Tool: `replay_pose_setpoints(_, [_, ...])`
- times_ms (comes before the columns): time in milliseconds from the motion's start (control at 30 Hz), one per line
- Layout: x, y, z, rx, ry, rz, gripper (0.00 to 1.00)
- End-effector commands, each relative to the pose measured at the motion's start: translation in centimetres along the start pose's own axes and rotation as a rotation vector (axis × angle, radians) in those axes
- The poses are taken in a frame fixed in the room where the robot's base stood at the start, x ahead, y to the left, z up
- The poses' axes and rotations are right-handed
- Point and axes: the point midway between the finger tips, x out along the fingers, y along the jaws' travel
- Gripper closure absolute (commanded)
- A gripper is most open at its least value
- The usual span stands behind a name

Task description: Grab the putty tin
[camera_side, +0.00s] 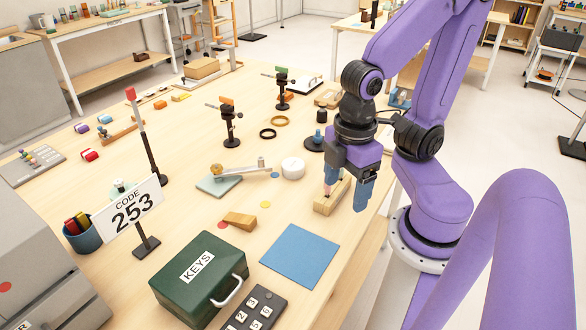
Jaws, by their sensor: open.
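A small white round tin (293,168), which looks like the putty tin, stands upright on the wooden table near its middle. Its lid faces up and nothing covers it. My gripper (346,190) points down, to the right of the tin and clearly apart from it. Its two blue fingers are spread, with no object held between them that I can see. The fingers show over a small light wooden block (325,208) with a pinkish piece at its left end. The left finger hides part of this block, and I cannot tell whether they touch.
A grey-green plate with a small lever (219,185) lies left of the tin. A black round stand (315,144) is behind it, and rings (268,134) lie farther back.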

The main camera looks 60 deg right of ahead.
Motion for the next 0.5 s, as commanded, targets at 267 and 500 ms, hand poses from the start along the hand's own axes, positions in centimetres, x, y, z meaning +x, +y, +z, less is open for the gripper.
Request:
replay_pose_setpoints(267, [2.0,5.0,-2.4,-0.084,-0.261,0.116,0.23])
replay_pose_setpoints(500, [4.2,10.4,-4.6,-0.191,-0.56,0.209,0.23])
